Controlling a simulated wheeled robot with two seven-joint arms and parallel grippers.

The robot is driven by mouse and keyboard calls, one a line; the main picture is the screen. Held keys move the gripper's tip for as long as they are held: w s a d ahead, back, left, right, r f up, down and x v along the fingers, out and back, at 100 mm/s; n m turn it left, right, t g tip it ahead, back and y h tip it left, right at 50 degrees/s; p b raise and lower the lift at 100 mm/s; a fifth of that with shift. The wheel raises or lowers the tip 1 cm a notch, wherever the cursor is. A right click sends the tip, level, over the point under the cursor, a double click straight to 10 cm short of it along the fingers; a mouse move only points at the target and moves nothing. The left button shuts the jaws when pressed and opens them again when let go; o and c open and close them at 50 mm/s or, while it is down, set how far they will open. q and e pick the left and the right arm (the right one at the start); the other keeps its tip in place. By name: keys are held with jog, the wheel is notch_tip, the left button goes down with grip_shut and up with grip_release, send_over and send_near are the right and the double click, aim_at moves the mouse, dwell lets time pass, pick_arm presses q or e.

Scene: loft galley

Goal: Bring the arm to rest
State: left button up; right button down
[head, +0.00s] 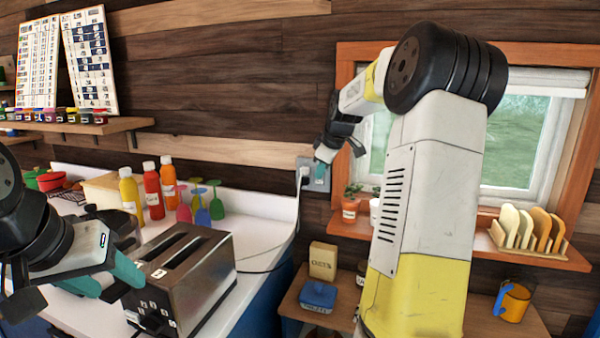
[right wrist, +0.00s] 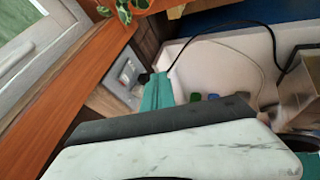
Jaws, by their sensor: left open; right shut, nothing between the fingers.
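My right arm rises through the middle of the head view and bends over toward the wall. Its gripper (head: 325,154) is shut and empty, with teal fingertips in front of the wall outlet (head: 314,178). I cannot tell whether they touch it. In the right wrist view a teal finger (right wrist: 157,93) shows beside the outlet plate (right wrist: 124,80), and my white and grey wrist housing hides much below. My left gripper (head: 112,280) is open at the lower left, beside the steel toaster (head: 205,285); nothing is seen between its fingers.
A plug (head: 304,172) with a dark cord sits at the outlet. Sauce bottles (head: 152,190) and coloured glasses (head: 216,202) stand behind the toaster. Potted herbs (head: 351,203) and a plate rack (head: 540,250) line the sill.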

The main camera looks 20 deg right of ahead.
jog(key=shift+a, duration=0.1)
jog(key=s+a+r+m, duration=0.1)
jog(key=s+a+m, duration=0.1)
jog(key=s+a, duration=0.45)
jog(key=s+a+r+m, duration=0.15)
jog(key=s+a, duration=0.25)
jog(key=s, duration=0.6)
jog(key=s+a+m, duration=0.2)
jog(key=s+a, duration=0.3)
jog(key=s, duration=0.3)
jog(key=s+a+f+m+y, duration=0.2)
jog(key=s+a+f+m, duration=0.1)
jog(key=s, duration=0.7)
jog(key=shift+s+a+f+g, duration=0.15)
jog(key=shift+f+g, duration=0.25)
jog(key=shift+f, duration=0.05)
